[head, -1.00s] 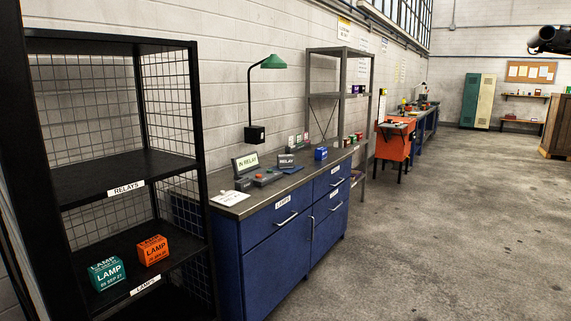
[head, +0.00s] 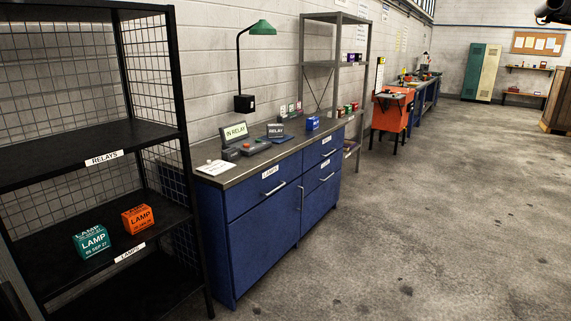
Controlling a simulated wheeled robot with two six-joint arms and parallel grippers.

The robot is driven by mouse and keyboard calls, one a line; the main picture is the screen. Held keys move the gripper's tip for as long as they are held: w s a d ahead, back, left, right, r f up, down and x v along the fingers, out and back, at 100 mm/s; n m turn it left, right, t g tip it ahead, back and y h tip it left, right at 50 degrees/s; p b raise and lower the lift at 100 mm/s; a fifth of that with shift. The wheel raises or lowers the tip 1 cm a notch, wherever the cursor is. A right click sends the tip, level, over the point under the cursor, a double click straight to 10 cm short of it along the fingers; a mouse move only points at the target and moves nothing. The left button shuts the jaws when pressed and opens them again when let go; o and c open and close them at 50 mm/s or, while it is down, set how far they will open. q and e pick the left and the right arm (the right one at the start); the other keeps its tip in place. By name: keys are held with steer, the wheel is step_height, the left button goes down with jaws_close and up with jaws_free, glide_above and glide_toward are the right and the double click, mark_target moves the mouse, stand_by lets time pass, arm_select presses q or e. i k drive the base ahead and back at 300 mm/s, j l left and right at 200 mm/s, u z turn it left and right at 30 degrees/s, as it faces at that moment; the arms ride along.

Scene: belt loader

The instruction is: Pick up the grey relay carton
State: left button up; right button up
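The grey relay carton (head: 275,131) is a small dark grey box with a white RELAY label. It stands on the blue bench's worktop, beside or on a flat blue pad (head: 284,139); I cannot tell which. A small screen reading "IN RELAY" (head: 235,131) stands to its left, and a blue carton (head: 313,123) to its right. Neither of my grippers is in the head view.
A black rack (head: 95,138) at left has an empty RELAYS shelf and a LAMPS shelf holding a teal carton (head: 92,242) and an orange carton (head: 138,218). A green lamp (head: 262,28) rises behind the bench (head: 262,250). The floor (head: 420,220) to the right is clear.

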mark_target(274, 131)
steer(key=i+l+u, duration=0.1)
steer(key=i+l, duration=0.2)
steer(key=i+l+u, duration=0.15)
steer(key=i+l, duration=0.15)
steer(key=i+l+u, duration=0.1)
steer(key=i+l, duration=0.15)
steer(key=l, duration=0.25)
steer(key=i+l+u, duration=0.1)
steer(key=i+l, duration=0.2)
steer(key=l, duration=0.15)
steer(key=i+l+u, duration=0.4)
steer(key=i+l, duration=0.35)
steer(key=i, duration=0.15)
steer(key=i+l+u, duration=0.4)
steer(key=i+l, duration=0.4)
steer(key=l, duration=0.2)
